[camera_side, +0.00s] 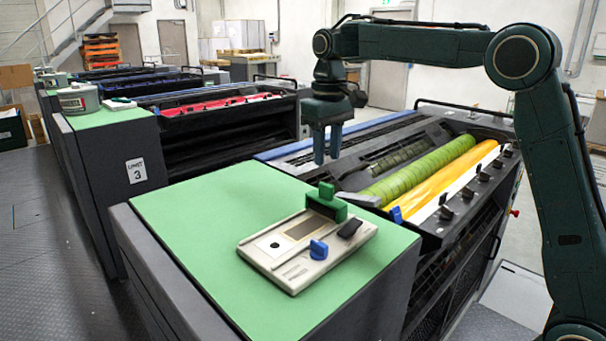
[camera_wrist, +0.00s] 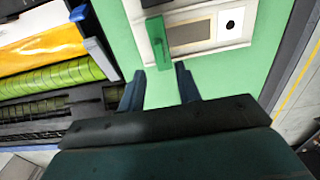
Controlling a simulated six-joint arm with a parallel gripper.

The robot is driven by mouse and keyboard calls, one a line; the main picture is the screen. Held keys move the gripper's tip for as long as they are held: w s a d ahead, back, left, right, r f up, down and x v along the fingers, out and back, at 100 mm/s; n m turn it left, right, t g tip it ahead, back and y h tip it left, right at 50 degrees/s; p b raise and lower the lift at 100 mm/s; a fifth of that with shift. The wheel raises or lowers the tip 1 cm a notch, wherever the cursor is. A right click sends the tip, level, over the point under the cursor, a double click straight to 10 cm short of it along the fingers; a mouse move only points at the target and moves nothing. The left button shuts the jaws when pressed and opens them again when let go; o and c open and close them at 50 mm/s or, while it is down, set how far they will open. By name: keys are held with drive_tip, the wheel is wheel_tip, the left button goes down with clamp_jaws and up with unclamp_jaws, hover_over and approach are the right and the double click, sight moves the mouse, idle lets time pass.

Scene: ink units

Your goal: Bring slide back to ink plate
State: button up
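The green slide (camera_side: 327,204) stands on the back right part of the beige ink plate (camera_side: 258,254), which lies on the green top of the near unit. In the wrist view the slide (camera_wrist: 158,45) sits across the plate (camera_wrist: 206,12), beside the metallic window. My gripper (camera_side: 327,158) hangs above and behind the slide, pointing down, near the rollers. In the wrist view its two blue fingers (camera_wrist: 159,70) are apart, with no object held. The slide's near end shows between the fingertips there, but the side view shows the gripper apart from it.
A blue knob (camera_side: 318,249) and a black knob (camera_side: 350,228) rise from the plate. A green roller (camera_side: 420,170) and a yellow roller (camera_side: 455,182) lie to the right, with black levers alongside. The green top (camera_side: 190,210) is clear left of the plate.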

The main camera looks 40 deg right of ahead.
sight(326, 184)
wheel_tip(326, 184, down, 8)
drive_tip(key=shift+f, duration=0.15)
idle(0.3)
clamp_jaws()
